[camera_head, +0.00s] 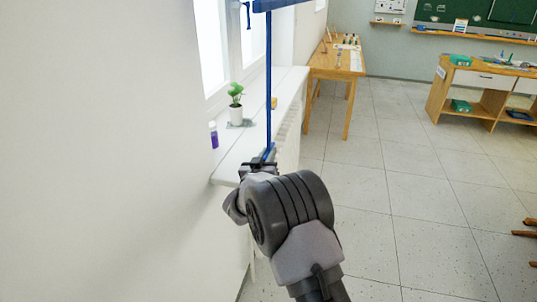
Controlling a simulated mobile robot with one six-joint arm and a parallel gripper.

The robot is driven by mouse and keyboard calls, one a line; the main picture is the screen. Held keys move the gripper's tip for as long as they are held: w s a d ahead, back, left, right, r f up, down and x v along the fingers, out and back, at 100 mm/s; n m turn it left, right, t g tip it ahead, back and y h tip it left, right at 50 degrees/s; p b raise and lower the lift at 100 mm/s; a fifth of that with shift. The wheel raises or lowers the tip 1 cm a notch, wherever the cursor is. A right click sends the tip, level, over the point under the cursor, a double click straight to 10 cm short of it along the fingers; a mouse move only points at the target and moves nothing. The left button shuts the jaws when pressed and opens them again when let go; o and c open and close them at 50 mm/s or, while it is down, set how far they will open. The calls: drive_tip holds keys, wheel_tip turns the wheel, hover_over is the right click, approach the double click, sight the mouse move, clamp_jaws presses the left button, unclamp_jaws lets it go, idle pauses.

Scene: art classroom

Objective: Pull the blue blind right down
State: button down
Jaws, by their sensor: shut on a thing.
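The blue blind (280,4) shows only as a blue bar at the top edge, in front of the window. The rest of it is out of the picture. A straight blue cord or rod (268,85) hangs from it, down past the front of the white sill. My gripper (266,158) is at the lower end of this pull, about level with the sill, and shut on it. My own wrist hides much of the gripper.
On the sill (234,160) stand a potted plant (236,110), a purple bottle (213,135) and a small orange item (274,102). A wooden table (335,62) stands beyond.

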drive_tip(key=shift+a, duration=0.1)
drive_tip(key=c, duration=1.4)
unclamp_jaws()
drive_tip(key=shift+a, duration=0.1)
drive_tip(key=p+v, duration=0.3)
drive_tip(key=v, duration=1.4)
drive_tip(key=shift+s, duration=0.25)
